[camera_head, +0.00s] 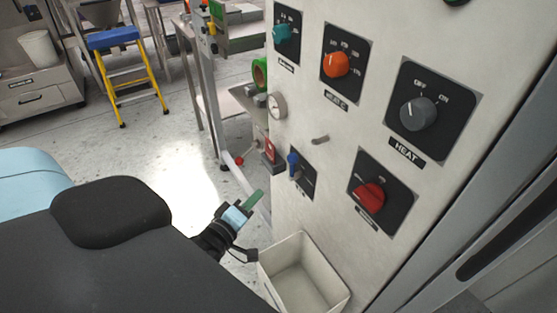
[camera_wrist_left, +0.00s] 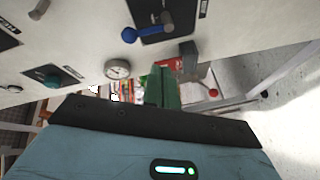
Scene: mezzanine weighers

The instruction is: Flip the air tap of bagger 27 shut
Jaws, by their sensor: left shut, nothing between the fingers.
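A small tap with a blue lever (camera_head: 293,164) sits on a black plate low on the left part of the pale panel. I take it for the air tap; its label is too small to read. In the left wrist view the blue lever (camera_wrist_left: 131,35) lies roughly sideways at the top, beside a grey-brown knob-like part. My left gripper (camera_head: 252,199) is shut and empty, below and to the left of the tap, apart from it. Its green fingers (camera_wrist_left: 163,88) show together in the left wrist view. My right gripper is not in view.
The panel (camera_head: 333,129) also carries an orange knob (camera_head: 336,64), a grey HEAT knob (camera_head: 418,113), a red knob (camera_head: 369,196), a teal knob (camera_head: 283,32) and a gauge (camera_head: 277,105). An open pale bin (camera_head: 345,297) stands below. A yellow-legged step stool (camera_head: 118,75) is far off.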

